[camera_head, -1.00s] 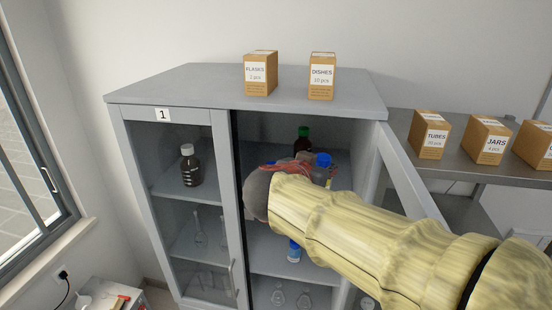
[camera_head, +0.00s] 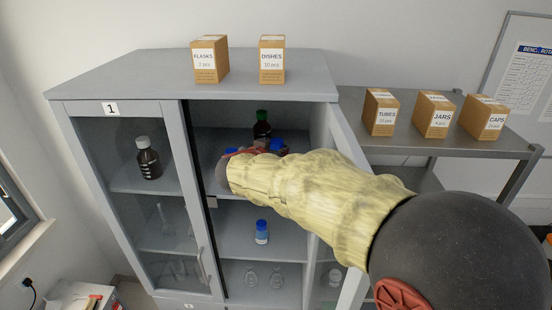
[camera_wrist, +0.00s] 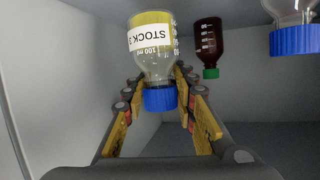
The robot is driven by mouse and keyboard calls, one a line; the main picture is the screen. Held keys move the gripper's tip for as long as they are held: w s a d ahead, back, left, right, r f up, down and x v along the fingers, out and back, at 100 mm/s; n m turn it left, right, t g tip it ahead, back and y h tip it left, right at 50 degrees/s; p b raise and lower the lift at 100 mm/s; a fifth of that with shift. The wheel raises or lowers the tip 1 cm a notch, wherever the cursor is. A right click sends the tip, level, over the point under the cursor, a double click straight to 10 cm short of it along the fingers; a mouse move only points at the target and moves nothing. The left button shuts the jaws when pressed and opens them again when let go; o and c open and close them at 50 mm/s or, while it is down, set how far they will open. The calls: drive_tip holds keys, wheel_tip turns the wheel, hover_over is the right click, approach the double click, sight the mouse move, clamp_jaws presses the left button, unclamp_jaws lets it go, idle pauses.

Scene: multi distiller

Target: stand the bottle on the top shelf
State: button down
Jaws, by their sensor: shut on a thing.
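The held bottle (camera_wrist: 158,55) is clear with yellow contents, a blue cap and a white "STOCK 3" label. In the wrist view it appears upside down because that view is inverted. My gripper (camera_wrist: 160,78) is shut on it, one finger on each side.
Another blue-capped bottle (camera_wrist: 295,38) is close by on that shelf. The cabinet's (camera_head: 190,88) right door (camera_head: 343,150) is open beside my arm. A blue-capped bottle (camera_head: 261,232) stands on the middle shelf. A brown bottle (camera_head: 148,160) is behind the left door's glass.

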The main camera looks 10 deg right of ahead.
drive_tip(key=shift+w+d+f, duration=0.2)
drive_tip(key=shift+w+f, duration=0.1)
drive_tip(key=shift+f, duration=0.2)
drive_tip(key=shift+w+f, duration=0.15)
drive_tip(key=shift+f, duration=1.45)
drive_tip(key=shift+f, duration=0.2)
drive_tip(key=c, duration=1.5)
unclamp_jaws()
drive_tip(key=shift+o, duration=0.4)
drive_tip(key=shift+r, duration=0.15)
